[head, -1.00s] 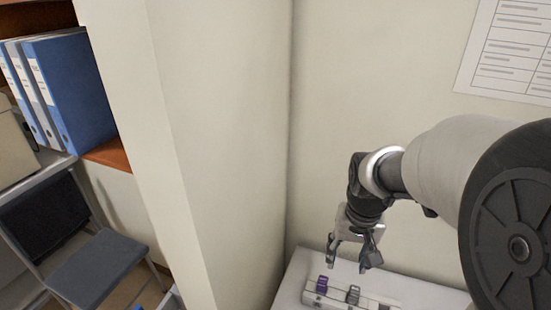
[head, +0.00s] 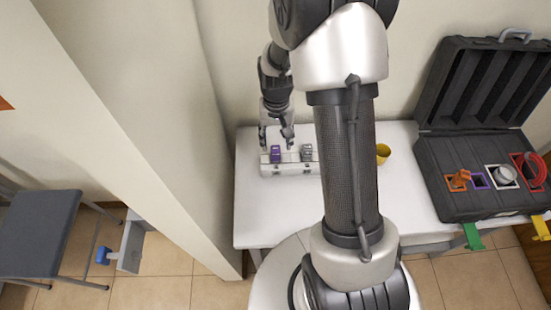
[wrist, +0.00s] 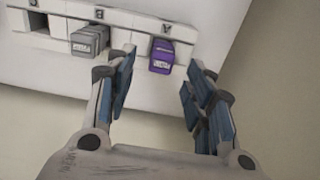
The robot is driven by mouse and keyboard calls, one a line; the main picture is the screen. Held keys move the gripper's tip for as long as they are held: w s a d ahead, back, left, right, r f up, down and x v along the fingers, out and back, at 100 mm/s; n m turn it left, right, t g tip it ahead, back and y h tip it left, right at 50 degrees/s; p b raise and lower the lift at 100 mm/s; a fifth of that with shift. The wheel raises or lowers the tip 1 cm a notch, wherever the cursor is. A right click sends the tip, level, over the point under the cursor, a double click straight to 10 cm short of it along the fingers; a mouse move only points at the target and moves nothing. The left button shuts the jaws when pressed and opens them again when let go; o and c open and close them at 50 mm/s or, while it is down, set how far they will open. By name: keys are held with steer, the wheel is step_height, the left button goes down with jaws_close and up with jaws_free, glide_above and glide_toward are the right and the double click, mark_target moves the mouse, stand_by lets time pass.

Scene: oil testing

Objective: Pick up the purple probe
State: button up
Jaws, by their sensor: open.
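The purple probe (head: 275,154) stands in the left part of a white holder (head: 290,168) on the white table. In the wrist view the purple probe (wrist: 162,55) shows at the holder's end, between and beyond my open fingers. My gripper (head: 276,141) is open and empty, with its fingers around or just above the probe; I cannot tell the exact height. It also shows in the wrist view (wrist: 160,98). A grey probe (head: 306,152) sits in the holder to the right of the purple one, and the grey probe also shows in the wrist view (wrist: 90,40).
A yellow cup (head: 382,153) stands right of the holder. An open black case (head: 480,200) with coloured sockets is at the table's right. A wall corner (head: 205,140) is close left of my gripper. A grey chair (head: 42,235) stands left.

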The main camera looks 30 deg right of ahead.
mark_target(276, 148)
step_height(276, 148, down, 6)
steer(key=b, duration=0.2)
steer(key=shift+w+a+f+b, duration=0.1)
steer(key=shift+f+b, duration=0.15)
steer(key=shift+b, duration=0.1)
steer(key=shift+r, duration=0.1)
jaws_close()
stand_by(0.3)
steer(key=shift+r, duration=0.1)
